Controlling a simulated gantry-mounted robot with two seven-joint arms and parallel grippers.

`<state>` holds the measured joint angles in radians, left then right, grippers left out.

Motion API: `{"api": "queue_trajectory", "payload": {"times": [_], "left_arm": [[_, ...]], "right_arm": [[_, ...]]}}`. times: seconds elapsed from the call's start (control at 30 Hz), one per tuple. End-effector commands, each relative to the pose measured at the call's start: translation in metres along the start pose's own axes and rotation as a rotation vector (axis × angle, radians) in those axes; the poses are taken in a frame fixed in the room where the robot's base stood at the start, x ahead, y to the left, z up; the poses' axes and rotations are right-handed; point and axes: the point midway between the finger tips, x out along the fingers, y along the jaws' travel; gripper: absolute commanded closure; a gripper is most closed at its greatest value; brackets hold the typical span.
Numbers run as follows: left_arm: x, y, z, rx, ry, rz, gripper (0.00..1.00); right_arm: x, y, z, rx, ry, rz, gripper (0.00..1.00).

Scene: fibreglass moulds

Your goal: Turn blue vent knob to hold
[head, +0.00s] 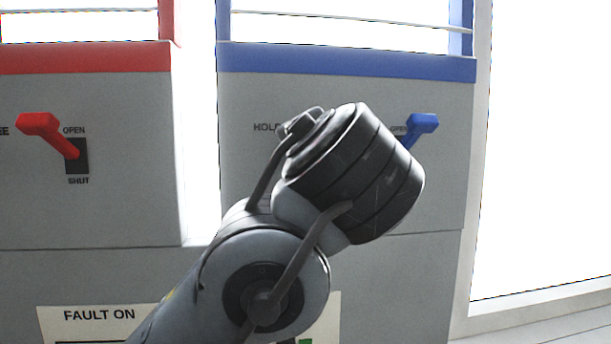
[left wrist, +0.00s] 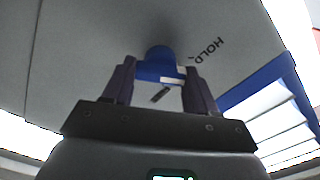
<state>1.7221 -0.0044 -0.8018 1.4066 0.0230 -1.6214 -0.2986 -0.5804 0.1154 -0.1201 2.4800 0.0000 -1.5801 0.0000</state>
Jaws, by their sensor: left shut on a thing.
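The blue vent knob (left wrist: 158,54) shows in the left wrist view, on a grey panel, between the two fingers of my left gripper (left wrist: 159,68). The gripper is shut on it. A pale mark shows on the knob's lower edge, right of its middle. The word HOLD (left wrist: 208,50) is printed on the panel to the upper right of the knob. In the head view the HOLD label (head: 265,127) is partly covered, and my left arm hides the knob and gripper. My right gripper is in neither view.
A blue lever (head: 423,123) beside a partly hidden OPEN label stands right of my arm. A red lever (head: 40,123) with OPEN and SHUT labels is on the left cabinet. A FAULT ON plate (head: 75,325) is below. A bright gap separates the cabinets.

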Motion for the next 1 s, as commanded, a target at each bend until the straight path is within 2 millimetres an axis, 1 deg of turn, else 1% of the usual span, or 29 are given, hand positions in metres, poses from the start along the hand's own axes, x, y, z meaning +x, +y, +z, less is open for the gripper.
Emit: {"api": "queue_trajectory", "payload": {"times": [0.03, 0.1, 0.4, 0.6, 1.0], "left_arm": [[-0.001, 0.004, 0.001, -0.037, 0.001, 0.0, 0.73], [-0.001, 0.003, 0.001, -0.089, 0.001, 0.0, 0.73], [0.0, 0.001, 0.001, -0.245, 0.0, 0.0, 0.73], [0.0, 0.0, 0.0, -0.287, 0.0, 0.0, 0.73], [0.0, -0.001, 0.0, -0.299, 0.0, 0.0, 0.73]], "right_arm": [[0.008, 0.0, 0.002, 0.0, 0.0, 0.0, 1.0], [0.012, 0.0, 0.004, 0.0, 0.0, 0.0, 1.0], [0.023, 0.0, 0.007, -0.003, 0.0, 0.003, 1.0], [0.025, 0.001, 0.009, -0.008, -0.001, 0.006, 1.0], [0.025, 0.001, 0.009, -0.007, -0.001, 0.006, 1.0]]}}
